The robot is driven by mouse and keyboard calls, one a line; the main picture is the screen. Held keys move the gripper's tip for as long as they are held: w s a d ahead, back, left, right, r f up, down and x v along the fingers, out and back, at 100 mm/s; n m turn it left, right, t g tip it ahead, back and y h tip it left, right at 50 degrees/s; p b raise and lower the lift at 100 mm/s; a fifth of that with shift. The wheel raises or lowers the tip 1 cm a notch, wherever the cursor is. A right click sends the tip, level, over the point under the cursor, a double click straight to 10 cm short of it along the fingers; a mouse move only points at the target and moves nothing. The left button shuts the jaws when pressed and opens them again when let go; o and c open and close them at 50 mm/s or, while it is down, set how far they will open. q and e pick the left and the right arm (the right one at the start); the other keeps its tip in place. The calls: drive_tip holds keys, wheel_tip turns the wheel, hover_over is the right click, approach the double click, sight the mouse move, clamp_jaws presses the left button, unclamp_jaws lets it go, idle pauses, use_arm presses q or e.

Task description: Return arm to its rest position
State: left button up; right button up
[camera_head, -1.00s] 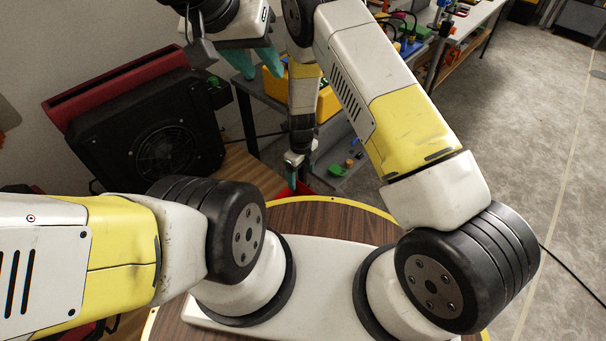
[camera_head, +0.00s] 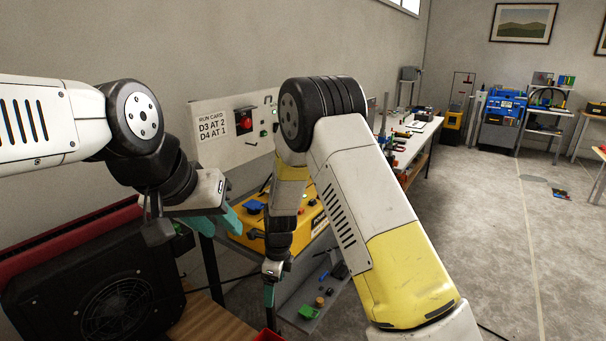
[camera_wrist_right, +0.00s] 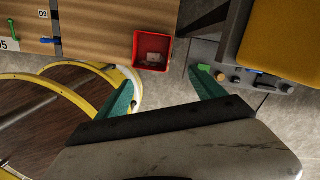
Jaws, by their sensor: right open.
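My left gripper (camera_head: 222,225) hangs at the left of the head view, in front of the yellow case and above the black fan unit. Its two teal fingers look spread, with nothing seen between them. My right gripper (camera_head: 269,292) points down near the middle of the head view, in front of the grey bench shelf. In the right wrist view my right gripper (camera_wrist_right: 162,80) is open and empty, its teal fingers wide apart. A red bin (camera_wrist_right: 152,68) shows beyond and between the fingertips, apart from them.
A black fan unit (camera_head: 120,308) stands at lower left. A yellow case (camera_head: 258,230) sits on the bench behind the grippers. A white "RUN CARD" panel (camera_head: 215,150) is on the wall. Open floor (camera_head: 490,230) lies to the right.

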drive_tip(key=s+d+r+n+t+y, duration=0.15)
drive_tip(key=d+r+n, duration=0.4)
drive_tip(key=r, duration=0.65)
drive_tip(key=s+d+r+n+t, duration=0.1)
drive_tip(key=s+d+r+n, duration=0.4)
drive_tip(key=r, duration=0.8)
drive_tip(key=s+d+r+n+t, duration=0.3)
drive_tip(key=s+d+r+n, duration=0.7)
drive_tip(key=s+d, duration=0.2)
drive_tip(key=shift+s+d+r+h, duration=0.2)
drive_tip(key=shift+s+h, duration=0.15)
drive_tip(key=shift+s, duration=0.7)
drive_tip(key=shift+n, duration=0.25)
